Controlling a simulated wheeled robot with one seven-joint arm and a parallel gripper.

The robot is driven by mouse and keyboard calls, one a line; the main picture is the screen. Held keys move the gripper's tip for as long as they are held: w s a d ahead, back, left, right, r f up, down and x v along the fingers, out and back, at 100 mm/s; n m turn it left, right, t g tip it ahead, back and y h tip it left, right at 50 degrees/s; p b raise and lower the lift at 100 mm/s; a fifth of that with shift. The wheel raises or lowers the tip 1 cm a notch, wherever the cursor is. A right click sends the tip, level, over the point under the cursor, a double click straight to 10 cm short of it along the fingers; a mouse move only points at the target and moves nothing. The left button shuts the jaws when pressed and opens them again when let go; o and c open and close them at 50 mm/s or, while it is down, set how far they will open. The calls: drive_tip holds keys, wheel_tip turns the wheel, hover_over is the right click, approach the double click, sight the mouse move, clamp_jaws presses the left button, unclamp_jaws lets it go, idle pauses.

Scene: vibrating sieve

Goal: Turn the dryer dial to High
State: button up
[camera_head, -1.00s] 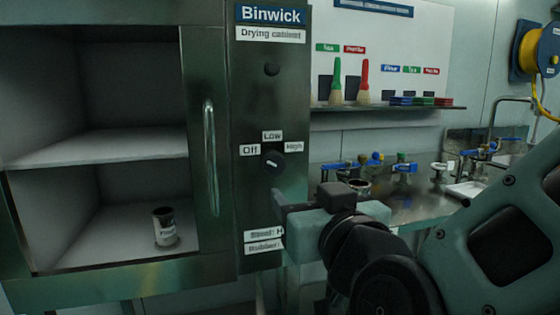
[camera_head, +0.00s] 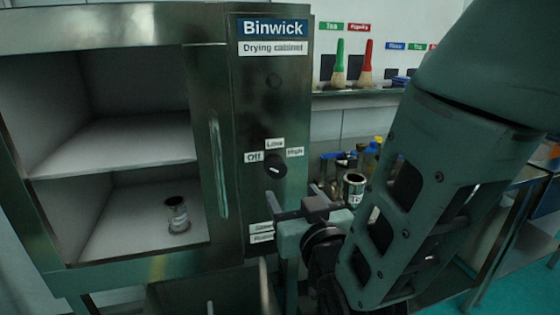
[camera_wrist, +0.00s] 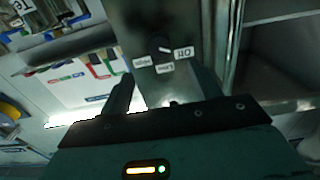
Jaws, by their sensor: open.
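The dryer dial (camera_head: 275,167) is a black round knob on the steel front panel of the drying cabinet (camera_head: 240,120). The labels Off, Low and High sit around it. Its small white mark appears to lie on the Off side. The dial also shows in the wrist view (camera_wrist: 159,46), upside down, beyond and between the fingers. My gripper (camera_head: 290,203) is open and empty, just below and to the right of the dial and apart from it. In the wrist view my gripper (camera_wrist: 164,88) has its two dark fingers spread.
The cabinet's open compartment on the left holds a small labelled tin (camera_head: 177,214) on its lower level. A vertical handle (camera_head: 218,165) stands left of the panel. Another tin (camera_head: 353,190) is behind my gripper. Brushes (camera_head: 365,65) stand on a wall shelf.

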sight(278, 172)
drive_tip(key=p+x, duration=0.1)
drive_tip(key=x, duration=0.8)
drive_tip(key=shift+w+f+p, duration=0.1)
drive_tip(key=shift+w+p, duration=0.2)
drive_tip(key=shift+w, duration=0.05)
drive_tip(key=c, duration=1)
